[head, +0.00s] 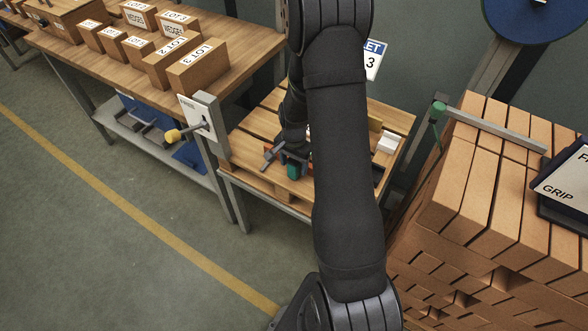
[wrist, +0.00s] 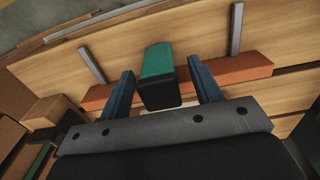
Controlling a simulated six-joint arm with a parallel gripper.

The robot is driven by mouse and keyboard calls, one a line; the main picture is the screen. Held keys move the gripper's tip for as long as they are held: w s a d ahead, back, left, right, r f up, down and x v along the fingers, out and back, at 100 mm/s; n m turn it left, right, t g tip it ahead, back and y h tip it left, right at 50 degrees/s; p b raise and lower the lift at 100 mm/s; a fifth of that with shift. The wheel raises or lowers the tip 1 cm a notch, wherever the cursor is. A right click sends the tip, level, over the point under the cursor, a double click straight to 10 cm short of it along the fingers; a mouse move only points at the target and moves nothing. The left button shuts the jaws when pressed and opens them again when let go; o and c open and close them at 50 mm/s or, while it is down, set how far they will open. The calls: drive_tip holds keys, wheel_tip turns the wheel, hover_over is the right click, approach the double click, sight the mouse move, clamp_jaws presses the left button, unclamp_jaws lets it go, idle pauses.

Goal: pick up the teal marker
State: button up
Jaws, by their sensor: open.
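The teal marker (wrist: 157,62) has a teal body and a black end, and in the wrist view it stands between the two blue fingers of my gripper (wrist: 160,88). The fingers are apart, with a gap on each side of the marker. In the head view my gripper (head: 283,160) is low over the wooden pallet table, and a small teal patch of the marker (head: 293,171) shows by the fingers. My arm hides much of that area in the head view.
An orange-brown bar (wrist: 232,69) lies across the slatted wooden top (wrist: 205,35) behind the marker. White blocks (head: 388,142) sit at the pallet's right. A lever post (head: 205,127) stands at its left. A brick stack (head: 495,190) rises on the right.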

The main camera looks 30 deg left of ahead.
drive_tip(key=shift+f, duration=1.1)
drive_tip(key=c, duration=1.1)
drive_tip(key=shift+o, duration=0.2)
drive_tip(key=shift+r, duration=0.1)
drive_tip(key=shift+r, duration=0.45)
wheel_tip(320, 180, up, 4)
drive_tip(key=shift+f, duration=0.25)
drive_tip(key=d+r, duration=0.2)
drive_tip(key=d, duration=0.2)
drive_tip(key=w+d+r, duration=0.1)
drive_tip(key=d+r, duration=0.1)
drive_tip(key=d, duration=0.1)
drive_tip(key=w+d+r, duration=0.1)
drive_tip(key=d+r, duration=0.1)
drive_tip(key=d, duration=0.2)
drive_tip(key=shift+d+r, duration=0.25)
drive_tip(key=shift+d, duration=0.05)
